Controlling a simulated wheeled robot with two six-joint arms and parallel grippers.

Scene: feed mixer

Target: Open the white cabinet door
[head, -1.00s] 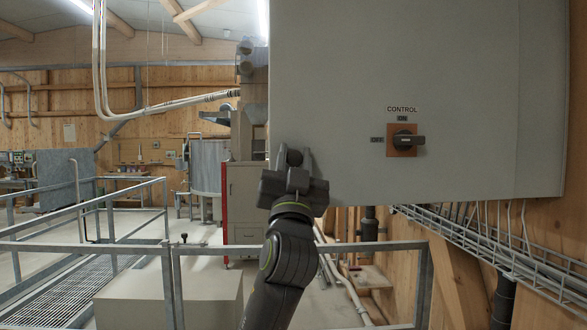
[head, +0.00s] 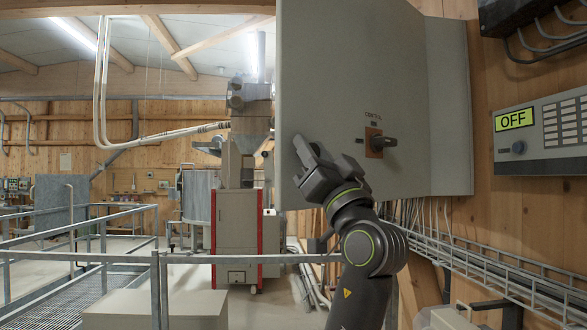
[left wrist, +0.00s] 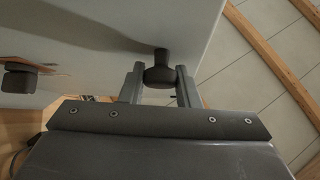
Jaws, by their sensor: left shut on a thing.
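The white cabinet door (head: 340,80) shows its pale grey outer face in the head view. It stands swung out from the wall, at an angle to the narrow cabinet side (head: 450,110). A black rotary switch (head: 382,143) on an orange plate sits on it under the word CONTROL. My left gripper (head: 303,150) is at the door's left, free edge. In the left wrist view, its fingers (left wrist: 160,88) are shut on a dark round knob (left wrist: 161,72) on the door. The gripper hides the knob in the head view. The cabinet's inside is hidden. My right gripper is not in view.
A grey control panel (head: 545,132) reading OFF is on the wooden wall at right. A wire cable tray (head: 490,263) runs below the cabinet. A metal railing (head: 200,258) crosses in front at left. A grey machine cabinet with red edges (head: 237,222) stands behind.

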